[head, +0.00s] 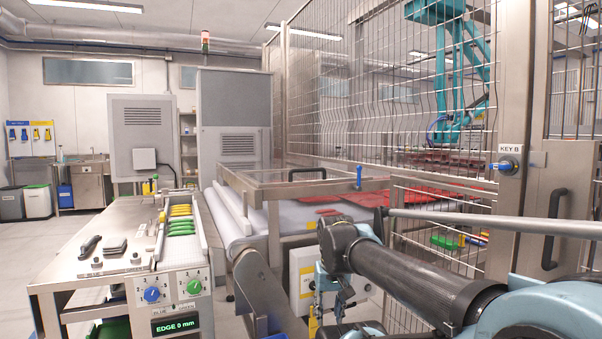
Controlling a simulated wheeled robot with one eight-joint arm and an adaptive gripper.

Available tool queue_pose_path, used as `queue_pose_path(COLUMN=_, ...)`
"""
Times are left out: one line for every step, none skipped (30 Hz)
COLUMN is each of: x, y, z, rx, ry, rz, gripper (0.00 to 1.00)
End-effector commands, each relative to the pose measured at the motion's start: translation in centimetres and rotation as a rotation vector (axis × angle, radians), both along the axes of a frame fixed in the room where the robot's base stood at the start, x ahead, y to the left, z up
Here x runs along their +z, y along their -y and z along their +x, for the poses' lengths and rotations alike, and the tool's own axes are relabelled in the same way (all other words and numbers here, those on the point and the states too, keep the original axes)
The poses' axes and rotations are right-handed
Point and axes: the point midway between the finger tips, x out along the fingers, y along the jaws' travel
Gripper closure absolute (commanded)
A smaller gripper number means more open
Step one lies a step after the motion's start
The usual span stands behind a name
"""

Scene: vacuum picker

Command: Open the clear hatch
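The clear hatch (272,179) is a see-through panel in a steel frame, lying flat over the near end of the conveyor, and looks closed. A black bar handle (307,173) sits on its far side. A small blue part (358,178) stands at the frame's right corner. My gripper (338,302) seems to hang below the end of my dark arm link, in front of the conveyor's side and lower than the hatch. It is small and partly hidden, so its fingers cannot be made out. It is apart from the hatch and handle.
A steel bench (110,240) with tools, green and yellow pieces and knobs stands left of the conveyor (232,222). A wire-mesh fence (330,100) rises behind the hatch, with a teal picker robot (440,70) inside. A door with a black handle (553,230) is at right.

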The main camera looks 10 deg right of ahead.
Motion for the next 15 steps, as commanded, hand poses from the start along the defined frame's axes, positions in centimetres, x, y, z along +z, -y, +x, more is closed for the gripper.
queue_pose_path(x=2.3, y=0.0, z=1.4, rx=-0.031, ry=0.000, rz=0.007, gripper=0.67)
queue_pose_path(x=3.6, y=0.0, z=2.1, rx=-0.055, ry=-0.001, rz=0.013, gripper=0.67)
queue_pose_path(x=5.6, y=0.0, z=3.2, rx=-0.092, ry=-0.001, rz=0.021, gripper=0.67)
queue_pose_path(x=7.2, y=0.0, z=4.1, rx=-0.120, ry=-0.001, rz=0.029, gripper=0.67)
queue_pose_path(x=8.7, y=0.0, z=4.9, rx=-0.148, ry=-0.001, rz=0.036, gripper=0.67)
queue_pose_path(x=10.7, y=0.0, z=6.1, rx=-0.186, ry=-0.002, rz=0.045, gripper=0.67)
queue_pose_path(x=12.2, y=0.0, z=6.9, rx=-0.214, ry=-0.002, rz=0.052, gripper=0.67)
queue_pose_path(x=13.7, y=-0.1, z=7.7, rx=-0.242, ry=-0.002, rz=0.059, gripper=0.67)
queue_pose_path(x=15.6, y=-0.1, z=8.8, rx=-0.279, ry=-0.003, rz=0.067, gripper=0.67)
queue_pose_path(x=17.0, y=-0.1, z=9.6, rx=-0.306, ry=-0.003, rz=0.074, gripper=0.67)
queue_pose_path(x=18.4, y=-0.1, z=10.4, rx=-0.335, ry=-0.004, rz=0.081, gripper=0.67)
queue_pose_path(x=20.3, y=-0.1, z=11.5, rx=-0.372, ry=-0.005, rz=0.089, gripper=0.67)
queue_pose_path(x=21.7, y=-0.2, z=12.3, rx=-0.400, ry=-0.005, rz=0.096, gripper=0.67)
queue_pose_path(x=23.0, y=-0.2, z=13.1, rx=-0.428, ry=-0.006, rz=0.102, gripper=0.67)
queue_pose_path(x=24.8, y=-0.2, z=14.1, rx=-0.464, ry=-0.007, rz=0.112, gripper=0.67)
